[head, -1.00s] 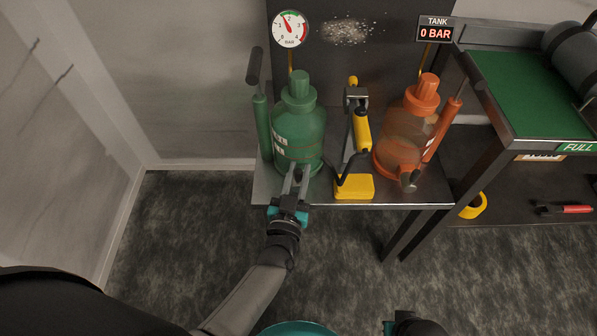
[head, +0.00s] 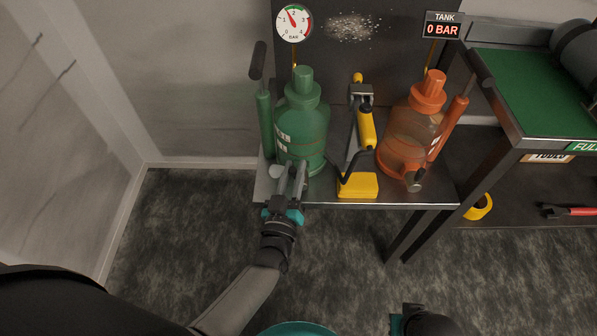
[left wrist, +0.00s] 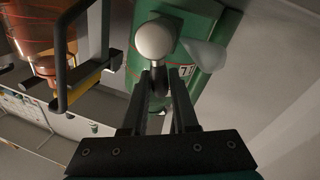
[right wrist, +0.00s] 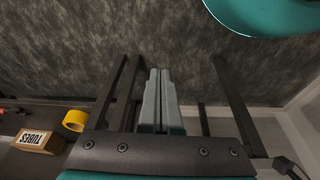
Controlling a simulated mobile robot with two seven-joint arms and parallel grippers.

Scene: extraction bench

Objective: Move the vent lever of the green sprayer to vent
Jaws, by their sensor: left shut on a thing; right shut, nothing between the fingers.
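The green sprayer (head: 303,128) stands upright at the left end of the metal shelf and shows close up in the left wrist view (left wrist: 196,30). My left gripper (head: 295,168) is at its lower front. In the left wrist view its fingertips (left wrist: 157,75) are shut on a small stem below a pale round knob (left wrist: 154,40), seemingly the vent lever. A grey paddle-shaped part (head: 277,171) shows beside the fingers. The fingers hide part of the lever, so I cannot tell its exact setting. My right gripper (right wrist: 158,75) is shut and empty, low over the floor.
The orange sprayer (head: 410,140) stands to the right, with a yellow-handled pump device (head: 358,185) between. A round gauge (head: 294,22) hangs behind the green sprayer; the tank display (head: 442,31) reads 0 BAR. A green-topped bench (head: 530,90) is at right.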

